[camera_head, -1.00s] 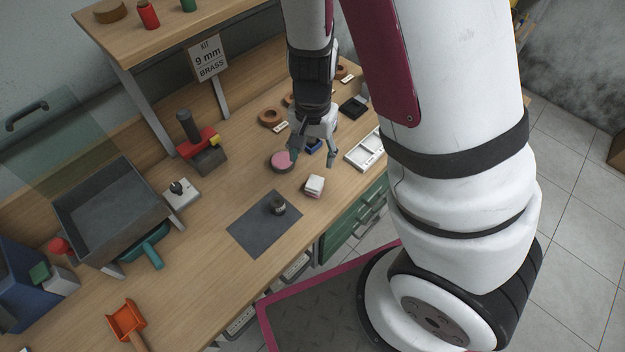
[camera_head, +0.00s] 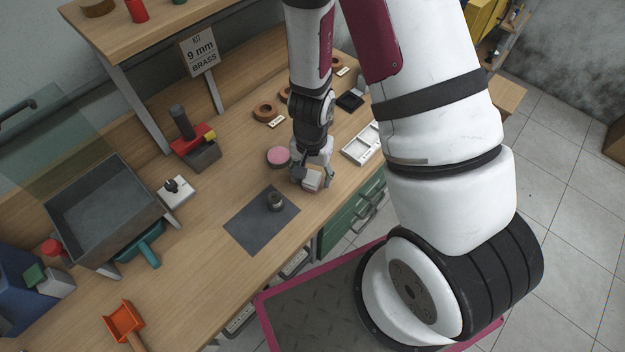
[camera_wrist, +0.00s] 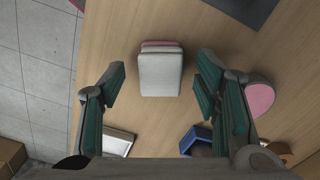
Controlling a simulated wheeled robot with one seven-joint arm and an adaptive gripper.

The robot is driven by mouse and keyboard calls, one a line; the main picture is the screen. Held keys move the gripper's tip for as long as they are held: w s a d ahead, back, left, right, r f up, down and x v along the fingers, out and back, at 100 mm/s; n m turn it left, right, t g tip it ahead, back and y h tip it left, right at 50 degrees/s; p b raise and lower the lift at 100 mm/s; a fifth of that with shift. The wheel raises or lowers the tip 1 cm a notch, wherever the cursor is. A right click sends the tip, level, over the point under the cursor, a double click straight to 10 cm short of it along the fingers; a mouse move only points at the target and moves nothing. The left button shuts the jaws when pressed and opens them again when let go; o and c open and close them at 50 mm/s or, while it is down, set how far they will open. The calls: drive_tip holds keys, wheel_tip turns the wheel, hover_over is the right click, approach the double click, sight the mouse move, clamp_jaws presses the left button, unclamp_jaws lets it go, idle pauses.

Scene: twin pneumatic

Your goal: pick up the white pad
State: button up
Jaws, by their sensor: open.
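The white pad (camera_head: 312,181) lies on the wooden bench near its front edge, to the right of the dark grey mat. In the wrist view the white pad (camera_wrist: 160,74) looks like a soft white block with a pink layer showing at its far edge. My gripper (camera_head: 312,182) is just above and around it in the head view. In the wrist view my gripper (camera_wrist: 161,82) is open, with one green-padded finger on each side of the pad. Gaps show between the pad and both fingers, so it is not held.
A round pink pad (camera_head: 278,156) lies just left of my gripper. The dark mat (camera_head: 250,234) carries a small metal part (camera_head: 275,201). A white divided tray (camera_head: 360,144) is to the right. A blue box (camera_wrist: 195,141) is close to the fingers in the wrist view.

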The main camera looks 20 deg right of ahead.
drive_tip(key=shift+f, duration=0.7)
drive_tip(key=c, duration=1.3)
drive_tip(key=shift+r, duration=0.2)
drive_tip(key=shift+c, duration=0.2)
